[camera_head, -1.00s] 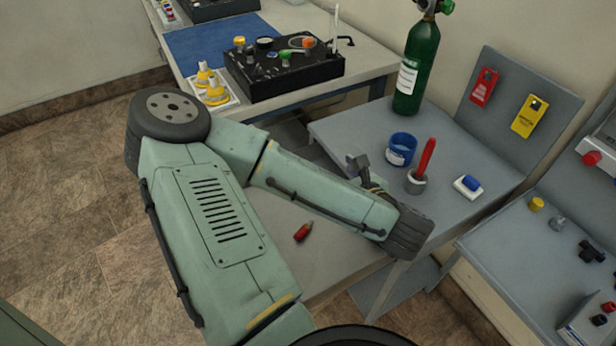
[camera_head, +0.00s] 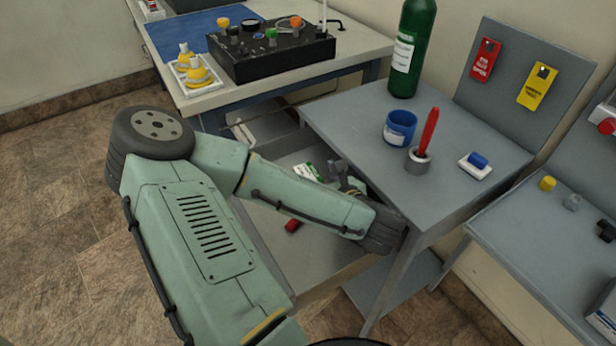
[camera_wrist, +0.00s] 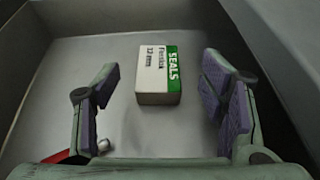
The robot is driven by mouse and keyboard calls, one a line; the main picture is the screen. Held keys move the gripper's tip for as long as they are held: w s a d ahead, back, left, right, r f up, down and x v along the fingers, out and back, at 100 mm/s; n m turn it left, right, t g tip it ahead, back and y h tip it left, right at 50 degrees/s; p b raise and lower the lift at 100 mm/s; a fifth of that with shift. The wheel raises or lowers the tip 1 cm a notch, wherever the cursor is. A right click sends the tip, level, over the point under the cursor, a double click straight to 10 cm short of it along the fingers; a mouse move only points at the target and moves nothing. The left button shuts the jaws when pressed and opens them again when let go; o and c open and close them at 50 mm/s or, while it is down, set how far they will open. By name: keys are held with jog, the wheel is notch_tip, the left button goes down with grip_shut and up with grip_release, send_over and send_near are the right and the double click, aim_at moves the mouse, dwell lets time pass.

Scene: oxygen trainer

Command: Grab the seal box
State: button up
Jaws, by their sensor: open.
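The seal box (camera_wrist: 158,76) is a small white and green carton marked "SEALS". In the wrist view it lies on the grey floor of a drawer, ahead of my gripper (camera_wrist: 160,100) and roughly centred between its two fingers. The fingers are open, with purple pads, and do not touch the box. In the head view the seal box (camera_head: 306,172) shows partly beside my gripper (camera_head: 345,178), inside the open drawer (camera_head: 262,228) below the grey table. My forearm hides part of the drawer.
A red object (camera_head: 293,226) lies in the drawer near my forearm. The grey table (camera_head: 350,118) overhangs the drawer's back right; it bears a blue cup (camera_head: 399,128), a grey holder with a red stick (camera_head: 428,132) and a green cylinder (camera_head: 414,45).

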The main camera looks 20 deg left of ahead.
aim_at(304, 168)
jog(key=p+x, duration=0.1)
jog(key=x, duration=0.5)
jog(key=shift+w+a+f+p, duration=0.1)
jog(key=shift+a+p, duration=0.2)
jog(key=shift+p, duration=0.05)
jog(key=c, duration=1.2)
